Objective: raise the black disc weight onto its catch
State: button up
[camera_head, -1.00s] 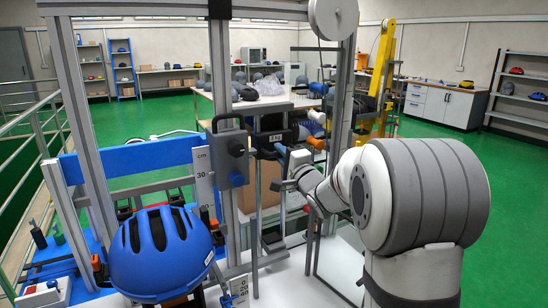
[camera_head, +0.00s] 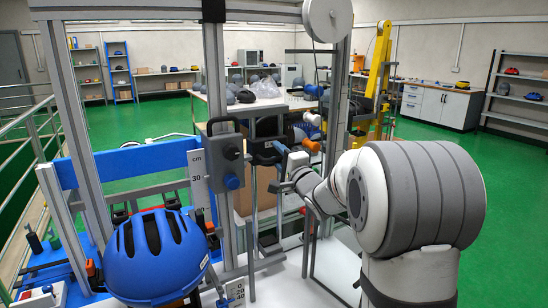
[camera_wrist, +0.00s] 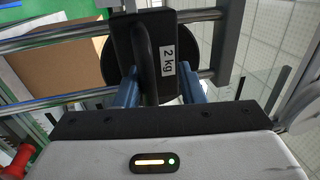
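The black disc weight (camera_wrist: 153,50) has a black block and handle in front of it with a white "2 kg" label. In the wrist view, my gripper (camera_wrist: 158,92) has its blue fingers on both sides of this block, seemingly pressed against it. In the head view, the dark weight (camera_head: 263,152) hangs beside the metal post, partly hidden, with my gripper (camera_head: 281,148) reaching it from the right. I cannot clearly tell which part is the catch. A grey box (camera_head: 226,165) with a black knob and a blue knob is fixed on the post just left of the weight.
A blue helmet (camera_head: 157,254) sits at the front left. A white scale strip (camera_head: 198,178) stands left of the post. Metal rails run closely behind the weight. A cardboard box (camera_wrist: 60,58) lies beyond them. A white pulley (camera_head: 327,18) is at the tower top.

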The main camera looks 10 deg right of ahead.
jog(key=v, duration=0.7)
jog(key=shift+s+b, duration=0.3)
jog(key=shift+s, duration=0.1)
jog(key=shift+d+f, duration=0.1)
